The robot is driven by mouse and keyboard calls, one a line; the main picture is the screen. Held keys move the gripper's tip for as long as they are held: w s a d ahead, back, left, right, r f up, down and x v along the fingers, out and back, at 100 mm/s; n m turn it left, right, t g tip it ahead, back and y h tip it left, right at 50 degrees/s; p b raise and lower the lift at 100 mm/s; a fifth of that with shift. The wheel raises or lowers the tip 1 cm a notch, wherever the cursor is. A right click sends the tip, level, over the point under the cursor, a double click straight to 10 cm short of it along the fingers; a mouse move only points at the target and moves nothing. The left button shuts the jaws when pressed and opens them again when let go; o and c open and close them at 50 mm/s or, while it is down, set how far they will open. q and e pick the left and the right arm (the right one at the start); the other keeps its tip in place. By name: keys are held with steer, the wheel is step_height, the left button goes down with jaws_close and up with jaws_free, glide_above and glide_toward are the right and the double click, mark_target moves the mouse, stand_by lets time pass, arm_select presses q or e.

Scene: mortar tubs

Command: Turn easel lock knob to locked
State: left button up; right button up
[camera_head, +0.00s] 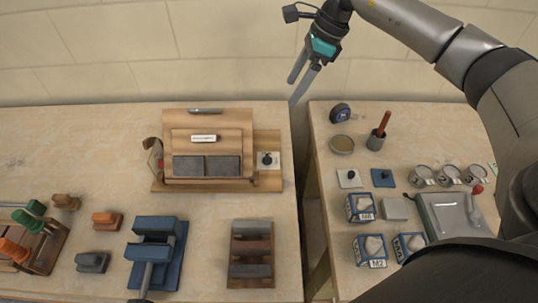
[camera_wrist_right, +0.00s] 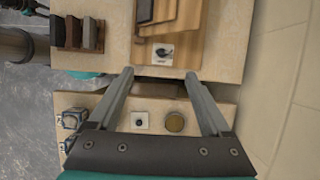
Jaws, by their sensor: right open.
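The wooden easel (camera_head: 205,130) stands on the left table. Its lock knob (camera_head: 267,159) is a small dark knob on a white plate at the easel's right side. The knob also shows in the right wrist view (camera_wrist_right: 163,53), beyond the fingertips and roughly between them; its setting is too small to read. My right gripper (camera_head: 298,88) is open and empty, above and behind the gap between the tables, up and to the right of the knob. Its two spread fingers show in the right wrist view (camera_wrist_right: 160,73). I do not see my left gripper.
A blue vise-like block (camera_head: 155,245) and a wooden rack of bars (camera_head: 251,255) stand in front of the easel. The right table holds a round tin (camera_head: 342,144), a dark cup (camera_head: 376,141), metal mugs and marked boxes. A wall (camera_head: 200,50) closes off the back.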

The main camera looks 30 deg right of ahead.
step_height(320, 180, down, 6)
steer(key=w+r+b, duration=0.1)
steer(key=b, duration=0.9)
glide_toward(267, 155)
arm_select(q)
step_height(267, 155, down, 12)
steer(key=s, duration=0.2)
steer(key=shift+a+f+g+b, duration=0.2)
steer(key=shift+f+g+b, duration=0.05)
steer(key=shift+g+b, duration=0.1)
arm_select(e)
steer(key=x, duration=0.8)
steer(key=shift+a+f, duration=0.1)
steer(key=shift+f, duration=0.15)
steer(key=shift+c, duration=0.4)
jaws_close()
arm_select(q)
steer(key=shift+r, duration=0.1)
